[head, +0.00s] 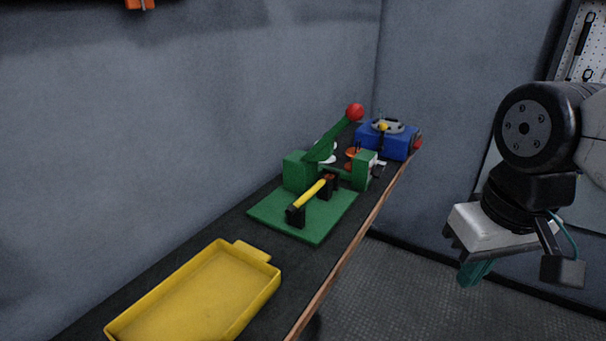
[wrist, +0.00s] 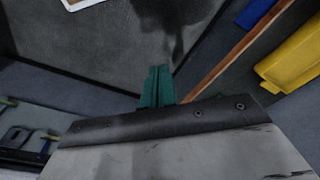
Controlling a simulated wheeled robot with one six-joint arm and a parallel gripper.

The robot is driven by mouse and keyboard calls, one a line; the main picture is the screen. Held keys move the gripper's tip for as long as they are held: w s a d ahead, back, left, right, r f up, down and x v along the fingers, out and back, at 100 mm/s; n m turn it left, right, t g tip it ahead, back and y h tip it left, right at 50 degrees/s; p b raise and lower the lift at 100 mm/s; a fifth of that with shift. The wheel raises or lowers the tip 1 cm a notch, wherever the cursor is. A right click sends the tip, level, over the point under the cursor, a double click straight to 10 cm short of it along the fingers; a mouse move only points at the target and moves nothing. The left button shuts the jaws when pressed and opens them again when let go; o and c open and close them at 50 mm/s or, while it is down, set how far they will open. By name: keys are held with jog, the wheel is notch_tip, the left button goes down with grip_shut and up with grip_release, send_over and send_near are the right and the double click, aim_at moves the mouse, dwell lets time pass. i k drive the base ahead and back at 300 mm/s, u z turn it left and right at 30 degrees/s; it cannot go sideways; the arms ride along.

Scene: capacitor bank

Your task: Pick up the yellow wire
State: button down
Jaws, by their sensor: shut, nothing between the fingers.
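In the head view, the yellow wire (head: 310,193) is a short yellow bar lying across two black holders on a green base plate (head: 270,211). A green lever with a red ball end rises behind it. My gripper (head: 474,273) has teal fingers and hangs to the right of the bench, over the floor, well apart from the wire. In the wrist view, the teal fingers (wrist: 158,86) are together and empty. The yellow wire does not show in the wrist view.
A yellow tray (head: 273,287) lies on the dark bench at the front, and shows at the right of the wrist view (wrist: 292,58). A blue box (head: 400,146) stands at the bench's far end. A wall runs behind the bench. The floor right of the wooden edge is clear.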

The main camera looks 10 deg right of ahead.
aim_at(294, 207)
jog(key=z, duration=1.6)
jog(key=i, duration=2.45)
jog(key=u, duration=4.4)
